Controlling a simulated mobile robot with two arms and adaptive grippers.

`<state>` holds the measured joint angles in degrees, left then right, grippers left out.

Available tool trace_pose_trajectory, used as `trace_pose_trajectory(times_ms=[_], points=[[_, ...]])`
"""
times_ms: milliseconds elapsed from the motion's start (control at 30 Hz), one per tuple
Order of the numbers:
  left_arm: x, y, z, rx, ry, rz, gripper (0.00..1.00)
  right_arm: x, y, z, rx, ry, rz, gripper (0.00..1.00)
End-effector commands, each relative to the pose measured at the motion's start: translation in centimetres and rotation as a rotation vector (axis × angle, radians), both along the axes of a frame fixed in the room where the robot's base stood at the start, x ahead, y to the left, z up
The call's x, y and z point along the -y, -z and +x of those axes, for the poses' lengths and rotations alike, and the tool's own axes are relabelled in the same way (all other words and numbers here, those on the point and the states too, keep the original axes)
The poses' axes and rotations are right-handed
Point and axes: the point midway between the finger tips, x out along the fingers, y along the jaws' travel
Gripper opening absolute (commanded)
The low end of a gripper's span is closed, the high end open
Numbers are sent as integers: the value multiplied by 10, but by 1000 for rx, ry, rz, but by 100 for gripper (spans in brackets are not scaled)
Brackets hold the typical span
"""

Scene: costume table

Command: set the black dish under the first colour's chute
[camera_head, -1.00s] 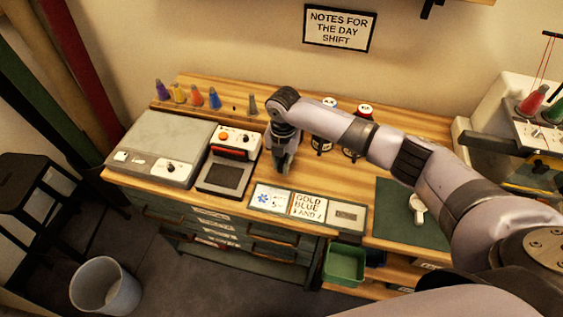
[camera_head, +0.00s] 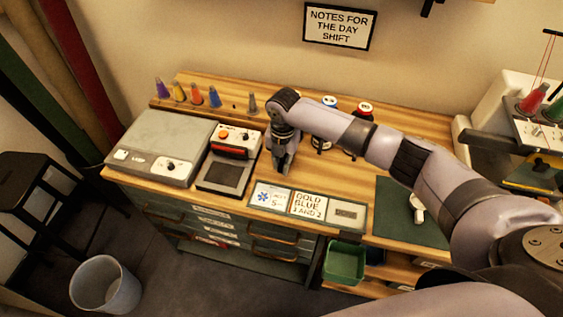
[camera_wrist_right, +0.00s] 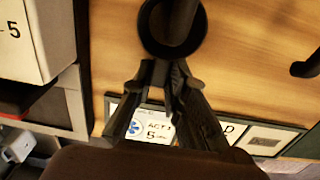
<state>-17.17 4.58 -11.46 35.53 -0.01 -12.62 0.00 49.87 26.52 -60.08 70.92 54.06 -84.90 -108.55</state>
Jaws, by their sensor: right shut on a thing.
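My right gripper (camera_head: 282,170) is low over the wooden worktop, left of the two labelled canisters, one with a blue top (camera_head: 329,103) and one with a red top (camera_head: 364,108). In the right wrist view its fingers (camera_wrist_right: 165,68) close together at the near edge of a round black dish (camera_wrist_right: 148,30), and they are shut on it. A dark upright shape overlaps the dish there; I cannot tell what it is. My right arm partly covers the canisters, and their chutes cannot be made out. My left gripper is not in view.
A card panel (camera_head: 249,202) lies at the front edge, reading gold, blue, 1 and 2. A grey box (camera_head: 165,135) and a black-and-white device (camera_head: 228,165) stand to the left. Coloured cones (camera_head: 179,93) line the back. A green mat (camera_head: 395,220) lies right.

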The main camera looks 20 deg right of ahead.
Motion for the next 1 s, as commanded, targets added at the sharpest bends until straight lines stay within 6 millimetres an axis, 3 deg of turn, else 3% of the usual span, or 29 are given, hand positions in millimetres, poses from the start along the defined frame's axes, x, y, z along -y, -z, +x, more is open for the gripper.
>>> trace_pose_trajectory(times_ms=[367, 400, 700, 1000], points=[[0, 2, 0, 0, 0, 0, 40, 0, 5, 0, 0, 0, 0, 0], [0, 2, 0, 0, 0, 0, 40, 0, 4, 0, 1, 0, 1, 17], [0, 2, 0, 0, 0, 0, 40, 0, 4, 0, 0, 0, 0, 37], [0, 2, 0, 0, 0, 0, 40, 0, 4, 0, 0, 0, 0, 38]])
